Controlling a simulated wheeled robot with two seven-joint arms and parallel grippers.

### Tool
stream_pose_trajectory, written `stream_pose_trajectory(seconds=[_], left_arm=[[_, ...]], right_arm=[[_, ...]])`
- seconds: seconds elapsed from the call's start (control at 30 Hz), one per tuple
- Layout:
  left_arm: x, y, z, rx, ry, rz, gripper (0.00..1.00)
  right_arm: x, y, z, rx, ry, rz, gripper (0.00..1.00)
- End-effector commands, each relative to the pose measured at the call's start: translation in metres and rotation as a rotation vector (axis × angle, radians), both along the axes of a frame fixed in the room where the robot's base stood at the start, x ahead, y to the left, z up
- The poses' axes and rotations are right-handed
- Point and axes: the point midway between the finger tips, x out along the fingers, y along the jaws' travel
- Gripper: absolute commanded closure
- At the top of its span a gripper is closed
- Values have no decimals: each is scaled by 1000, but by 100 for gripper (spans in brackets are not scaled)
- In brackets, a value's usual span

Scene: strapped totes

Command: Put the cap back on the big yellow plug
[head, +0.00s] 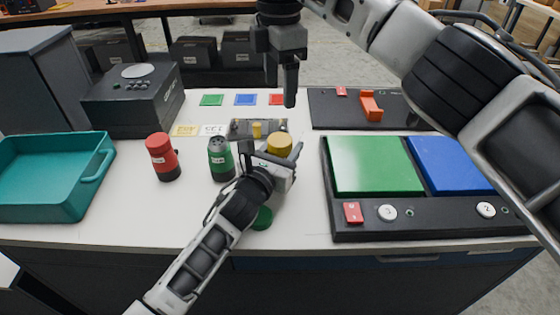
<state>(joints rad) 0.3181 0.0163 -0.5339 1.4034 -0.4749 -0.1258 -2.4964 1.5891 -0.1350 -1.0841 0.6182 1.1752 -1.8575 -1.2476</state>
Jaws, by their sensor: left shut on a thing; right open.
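A round yellow cap (279,143) with a smooth top shows at the jaws of my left gripper (276,160). The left gripper is shut on it, low over the white table. The gripper and wrist hide what is under the cap, so I cannot tell whether the big yellow plug's body is there. My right gripper (282,82) is open and empty, pointing down above the back of the table. A small yellow piece (257,129) stands on a dark board (240,129) behind the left gripper.
A green plug (220,160) with its holed top bare and a red plug (162,155) stand left of the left gripper. A green cap (262,218) lies by the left wrist. A teal tote (50,205) is at left, a black panel (430,228) with green and blue plates at right.

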Motion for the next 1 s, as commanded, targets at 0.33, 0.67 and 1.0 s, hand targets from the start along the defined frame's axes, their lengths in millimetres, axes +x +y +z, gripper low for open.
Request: stream_pose_trajectory(seconds=[0.33, 0.67, 1.0], left_arm=[[0, 0, 1, -1, -2, -1, 29], [-5, 3, 0, 1, 0, 0, 29], [-67, 32, -2, 3, 1, -1, 29]], right_arm=[[0, 0, 0, 0, -1, 0, 28], [0, 0, 0, 0, -1, 0, 28], [0, 0, 0, 0, -1, 0, 28]])
